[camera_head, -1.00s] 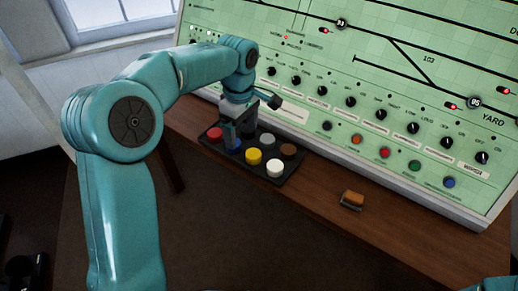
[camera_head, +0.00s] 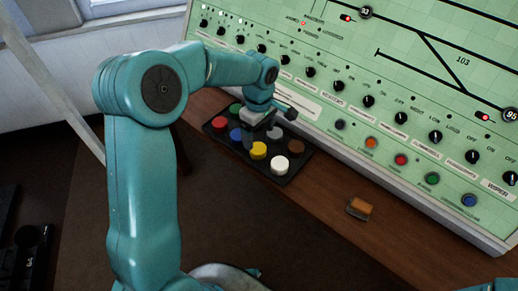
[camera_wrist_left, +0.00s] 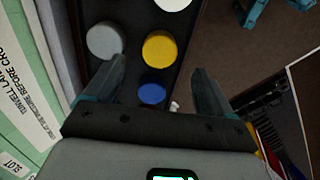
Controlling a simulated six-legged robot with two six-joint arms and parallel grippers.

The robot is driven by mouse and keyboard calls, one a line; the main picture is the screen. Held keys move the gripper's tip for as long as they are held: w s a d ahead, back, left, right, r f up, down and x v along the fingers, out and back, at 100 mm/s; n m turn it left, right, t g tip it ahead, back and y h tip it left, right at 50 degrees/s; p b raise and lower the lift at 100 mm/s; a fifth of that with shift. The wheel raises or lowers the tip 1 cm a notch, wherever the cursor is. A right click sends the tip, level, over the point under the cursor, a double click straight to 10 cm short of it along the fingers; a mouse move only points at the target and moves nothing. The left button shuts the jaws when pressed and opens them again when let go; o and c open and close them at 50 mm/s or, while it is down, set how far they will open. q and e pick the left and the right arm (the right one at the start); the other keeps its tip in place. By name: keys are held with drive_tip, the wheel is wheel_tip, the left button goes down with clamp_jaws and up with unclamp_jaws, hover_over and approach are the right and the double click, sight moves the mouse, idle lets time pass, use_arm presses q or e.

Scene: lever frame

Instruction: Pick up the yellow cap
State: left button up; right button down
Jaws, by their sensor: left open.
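The yellow cap (camera_head: 258,151) sits in a black tray (camera_head: 262,171) on the wooden ledge. It also shows in the left wrist view (camera_wrist_left: 159,49), between and just beyond the fingertips. My left gripper (camera_wrist_left: 157,69) is open and empty, above the tray beside the yellow cap. In the head view my left gripper (camera_head: 252,137) partly hides the middle of the tray. The blue cap (camera_wrist_left: 152,92) lies between the fingers in the wrist view, below them. The grey cap (camera_wrist_left: 104,41) is near the left fingertip.
A white cap (camera_head: 280,164), brown cap (camera_head: 296,147), red cap (camera_head: 220,122) and green cap (camera_head: 236,108) share the tray. A green control panel (camera_head: 420,110) with knobs rises behind the ledge.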

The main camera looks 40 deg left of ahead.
sight(259, 149)
use_arm(q)
drive_tip(key=shift+s+f, duration=0.15)
drive_tip(key=shift+f, duration=0.45)
wheel_tip(259, 149, down, 5)
drive_tip(key=shift+f, duration=0.1)
drive_tip(key=c, duration=1.1)
